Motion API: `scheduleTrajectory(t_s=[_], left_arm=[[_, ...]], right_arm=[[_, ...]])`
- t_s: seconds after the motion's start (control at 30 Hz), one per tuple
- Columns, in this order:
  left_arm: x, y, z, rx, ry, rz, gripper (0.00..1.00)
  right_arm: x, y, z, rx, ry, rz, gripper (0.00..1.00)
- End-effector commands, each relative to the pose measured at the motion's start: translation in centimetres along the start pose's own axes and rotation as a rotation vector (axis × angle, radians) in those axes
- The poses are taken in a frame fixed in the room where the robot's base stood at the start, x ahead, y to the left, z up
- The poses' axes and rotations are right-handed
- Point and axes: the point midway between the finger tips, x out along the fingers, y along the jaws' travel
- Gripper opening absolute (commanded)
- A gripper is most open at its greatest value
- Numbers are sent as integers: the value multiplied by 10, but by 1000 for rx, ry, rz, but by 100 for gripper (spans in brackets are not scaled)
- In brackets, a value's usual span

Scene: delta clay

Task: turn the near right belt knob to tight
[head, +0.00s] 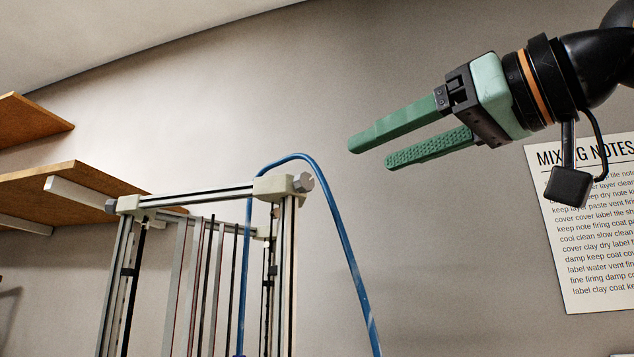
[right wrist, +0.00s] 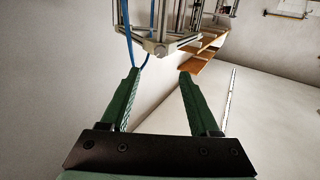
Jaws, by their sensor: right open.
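A tall frame of metal rails (head: 195,199) with pale corner blocks stands at the lower left of the head view. A grey faceted knob (head: 303,182) sits on the right side of its near right top corner. The frame's corner also shows at the top of the right wrist view, with a knob (right wrist: 161,50) on it that is small there. My right gripper (head: 370,154) has green fingers, is open and empty, and is up and right of the knob, apart from it. Its fingers also show in the right wrist view (right wrist: 160,72). My left gripper is out of view.
A blue tube (head: 343,245) arches from the frame beside the knob and hangs to its right. Another knob (head: 111,205) sits on the left top corner. Wooden shelves (head: 75,180) are at the left. A paper notice (head: 590,240) hangs on the right wall.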

Motion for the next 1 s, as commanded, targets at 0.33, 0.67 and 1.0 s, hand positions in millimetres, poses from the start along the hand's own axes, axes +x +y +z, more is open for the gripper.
scheduleTrajectory(t_s=[0.33,0.67,1.0], left_arm=[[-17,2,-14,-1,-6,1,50],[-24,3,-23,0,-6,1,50],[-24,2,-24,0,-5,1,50]], right_arm=[[71,0,-2,2,-3,-1,62],[111,1,0,1,-1,0,62],[114,0,0,0,1,0,61]])
